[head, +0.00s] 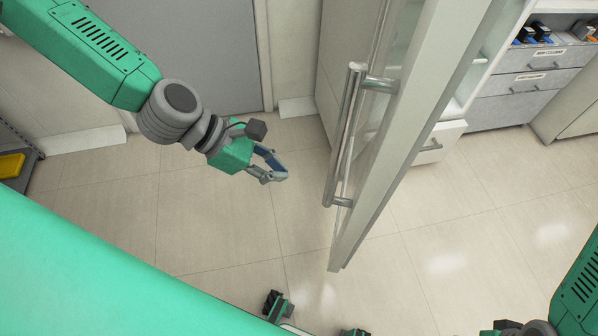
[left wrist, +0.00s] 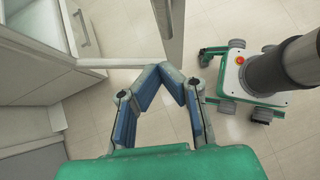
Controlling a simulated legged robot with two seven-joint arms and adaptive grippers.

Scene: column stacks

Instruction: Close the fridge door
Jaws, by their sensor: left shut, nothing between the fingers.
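The fridge door (head: 405,130) stands open in the head view, its free edge jutting out over the floor. A long metal bar handle (head: 345,135) runs along its left face. The fridge's grey body (head: 338,60) is behind it, and a white shelf part (head: 487,68) shows to its right. My left gripper (head: 284,166) is shut and empty, left of the handle and apart from it. In the left wrist view the shut fingers (left wrist: 173,74) overlap the lower end of a pale upright panel (left wrist: 168,30); I cannot tell if they touch. My right gripper is out of view.
A white drawer (head: 437,143) sits low behind the door. Grey drawer units (head: 530,78) stand at the back right. The tiled floor (head: 225,225) between my base and the door is clear.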

